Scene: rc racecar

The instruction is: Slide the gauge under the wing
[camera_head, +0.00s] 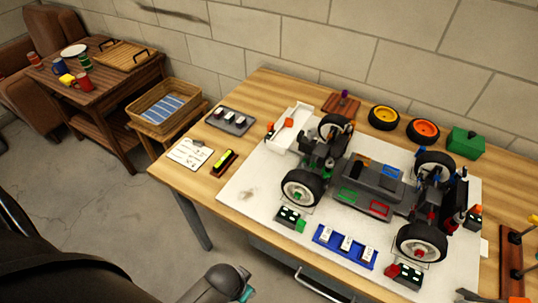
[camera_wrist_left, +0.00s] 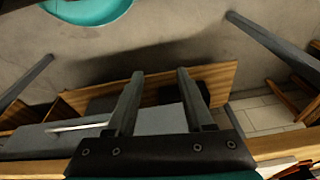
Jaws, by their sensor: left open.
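The racecar (camera_head: 370,190) stands on a white mat on the workbench. A long white wing (camera_head: 290,127) lies at its left end, and an upright black panel (camera_head: 461,195) is at its right end. A small yellow-green bar in a dark and red holder (camera_head: 222,162), which looks like the gauge, lies left of the mat. My left gripper (camera_wrist_left: 160,72) is open and empty in the left wrist view, with the bench edge and floor beyond it. In the head view its arm is low at the bottom, off the bench. A small grey tip at the bottom right may be my right gripper (camera_head: 468,295).
A paper sheet (camera_head: 190,153) and a grey tray (camera_head: 230,120) lie near the gauge. A blue tray (camera_head: 345,246) sits at the mat's front. Loose wheels (camera_head: 384,118) and a green box (camera_head: 466,143) are behind. A wicker basket (camera_head: 162,105) stands left of the bench.

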